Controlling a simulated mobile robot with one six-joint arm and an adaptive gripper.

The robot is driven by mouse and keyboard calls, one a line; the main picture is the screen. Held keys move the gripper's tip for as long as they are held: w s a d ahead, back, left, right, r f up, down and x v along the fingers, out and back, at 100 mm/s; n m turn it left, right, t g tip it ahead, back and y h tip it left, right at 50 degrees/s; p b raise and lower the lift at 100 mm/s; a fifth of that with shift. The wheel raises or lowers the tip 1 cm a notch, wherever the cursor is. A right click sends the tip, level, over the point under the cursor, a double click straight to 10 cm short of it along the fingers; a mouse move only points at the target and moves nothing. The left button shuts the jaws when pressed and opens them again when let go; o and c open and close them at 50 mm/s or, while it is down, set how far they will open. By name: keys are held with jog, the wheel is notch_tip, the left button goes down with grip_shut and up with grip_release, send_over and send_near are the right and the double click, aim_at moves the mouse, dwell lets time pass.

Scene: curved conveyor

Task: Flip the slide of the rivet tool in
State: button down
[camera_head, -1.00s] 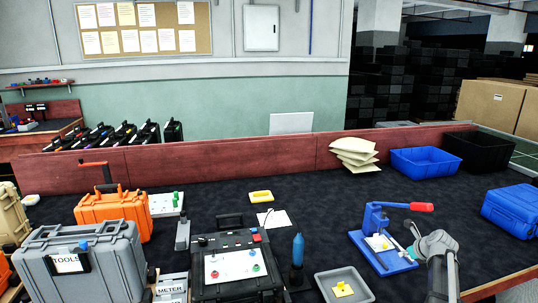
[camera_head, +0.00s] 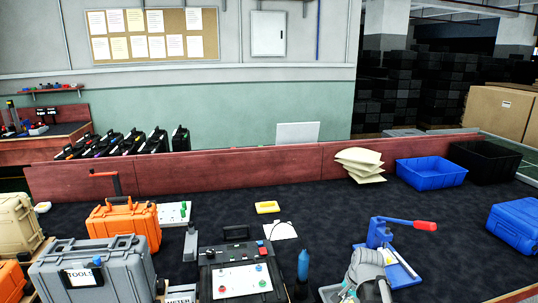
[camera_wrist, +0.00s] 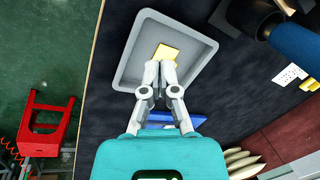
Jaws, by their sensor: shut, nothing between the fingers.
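The rivet tool is a blue press with a long red-tipped lever (camera_head: 424,226) and a blue base (camera_head: 408,275), at the right front of the table in the head view. My arm covers its lower middle, so its slide is hidden there. In the wrist view, a blue piece, apparently its base (camera_wrist: 192,122), shows behind my gripper (camera_wrist: 160,66). My gripper's fingers are together and empty, over the grey tray (camera_wrist: 207,45). Their tips appear close to a yellow piece (camera_wrist: 168,52) in that tray; contact cannot be told.
A blue bottle-like tool (camera_head: 303,264) stands left of the tray. A black control box (camera_head: 236,258), grey tool case (camera_head: 128,272) and orange case (camera_head: 140,218) stand farther left. Blue bins (camera_head: 430,172) and (camera_head: 515,222) are at the right.

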jog(key=s+a+r+n+g+h+p, duration=0.1)
jog(key=s+a+r+n+g+p, duration=0.1)
jog(key=s+a+n, duration=0.4)
jog(key=s+n, duration=0.2)
jog(key=n, duration=0.1)
jog(key=shift+s+a+r+n+h, duration=0.2)
jog(key=shift+s+a+n+h, duration=0.1)
jog(key=shift+a, duration=0.05)
